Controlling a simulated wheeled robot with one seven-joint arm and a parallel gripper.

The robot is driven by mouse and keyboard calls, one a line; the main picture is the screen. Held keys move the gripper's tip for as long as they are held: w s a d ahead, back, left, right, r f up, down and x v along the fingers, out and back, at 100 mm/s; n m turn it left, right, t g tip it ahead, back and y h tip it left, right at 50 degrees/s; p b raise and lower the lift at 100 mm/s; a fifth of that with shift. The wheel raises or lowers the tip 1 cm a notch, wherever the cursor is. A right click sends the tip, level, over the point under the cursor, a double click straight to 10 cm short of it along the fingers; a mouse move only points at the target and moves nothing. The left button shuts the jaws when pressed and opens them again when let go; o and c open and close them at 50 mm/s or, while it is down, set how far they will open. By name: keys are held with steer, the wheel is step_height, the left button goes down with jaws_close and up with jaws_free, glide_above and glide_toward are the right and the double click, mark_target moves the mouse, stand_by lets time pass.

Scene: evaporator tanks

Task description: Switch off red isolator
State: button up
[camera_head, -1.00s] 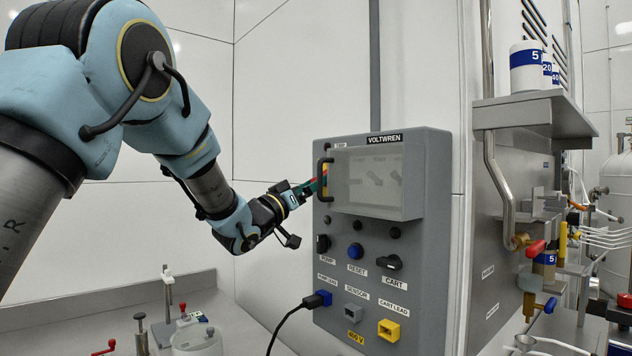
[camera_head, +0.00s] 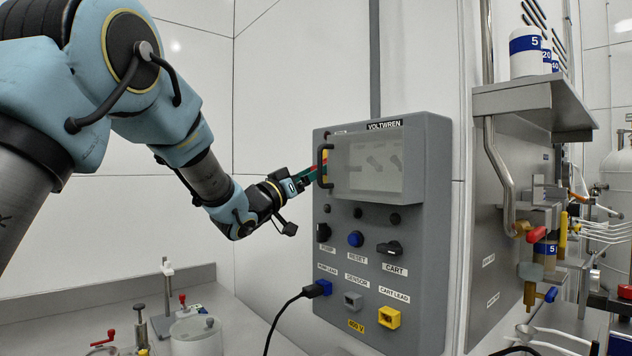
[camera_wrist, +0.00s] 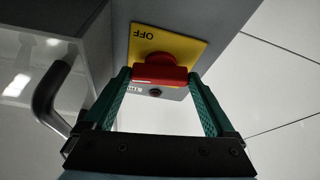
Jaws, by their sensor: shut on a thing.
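The red isolator (camera_wrist: 160,74) is a red knob with a wide bar on a yellow plate (camera_wrist: 180,41) marked OFF, whose letters appear upside down in the wrist view. The bar lies nearly level across the wrist view, between the fingertips. In the head view, my gripper (camera_head: 314,174) reaches the panel's upper left edge, and the isolator is mostly hidden there.
A curved door handle (camera_wrist: 50,98) stands close beside my left finger in the wrist view. The panel front has a clear window (camera_head: 368,166), a blue RESET button (camera_head: 355,239) and dark knobs. A steel shelf (camera_head: 530,99) is to the right. Bench equipment (camera_head: 194,333) stands below the arm.

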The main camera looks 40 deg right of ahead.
steer(key=m+g+b, duration=0.2)
steer(key=m+b, duration=0.1)
steer(key=shift+w, duration=0.1)
steer(key=o, duration=1.1)
steer(key=shift+c, duration=0.2)
steer(key=b+v, duration=0.5)
steer(key=v, duration=0.5)
steer(key=shift+a+f, duration=0.15)
steer(key=shift+a, duration=0.25)
